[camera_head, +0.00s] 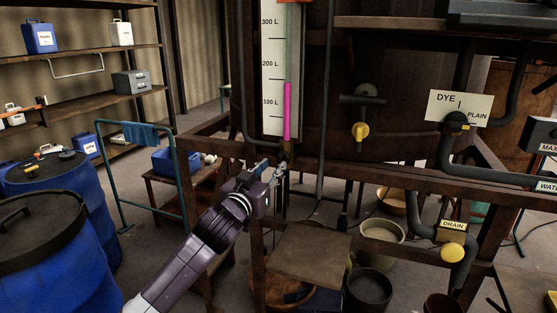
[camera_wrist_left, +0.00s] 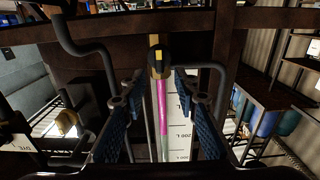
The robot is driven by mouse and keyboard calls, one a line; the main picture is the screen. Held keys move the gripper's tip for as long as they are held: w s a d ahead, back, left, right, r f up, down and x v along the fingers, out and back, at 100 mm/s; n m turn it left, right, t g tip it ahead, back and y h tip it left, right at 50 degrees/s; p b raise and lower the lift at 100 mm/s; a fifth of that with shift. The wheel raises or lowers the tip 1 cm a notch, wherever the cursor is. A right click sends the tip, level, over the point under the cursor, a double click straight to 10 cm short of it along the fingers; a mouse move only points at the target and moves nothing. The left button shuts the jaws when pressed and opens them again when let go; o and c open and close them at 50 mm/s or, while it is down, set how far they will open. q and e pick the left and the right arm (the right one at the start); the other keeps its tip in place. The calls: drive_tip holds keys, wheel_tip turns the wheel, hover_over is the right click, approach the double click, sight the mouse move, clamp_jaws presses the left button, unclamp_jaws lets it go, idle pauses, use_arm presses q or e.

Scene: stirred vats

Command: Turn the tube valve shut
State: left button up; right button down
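The sight tube with its magenta column (camera_head: 287,112) stands against the white litre scale (camera_head: 271,75) in the head view. In the left wrist view the tube valve (camera_wrist_left: 159,62) is a dark rounded body with a yellow mark lying along the tube's line, at the end of the magenta column (camera_wrist_left: 162,105). My left gripper (camera_head: 270,172) is just below the tube's lower end in the head view; the valve is hard to make out there. In the left wrist view this gripper (camera_wrist_left: 157,84) is open, with the valve centred ahead between its fingertips. Contact is not visible. My right gripper is not in view.
A wooden beam (camera_head: 400,176) runs across the vat's front near the gripper. A yellow-handled tap (camera_head: 360,130), a DYE/PLAIN valve (camera_head: 456,122) and a DRAIN valve (camera_head: 453,252) are to the right. A stool (camera_head: 300,253) and buckets stand below. Blue drums (camera_head: 60,205) are at left.

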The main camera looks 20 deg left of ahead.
sight(280, 160)
use_arm(q)
drive_tip(key=shift+w+p, duration=0.5)
drive_tip(key=shift+w, duration=2.2)
drive_tip(key=shift+c, duration=0.5)
clamp_jaws()
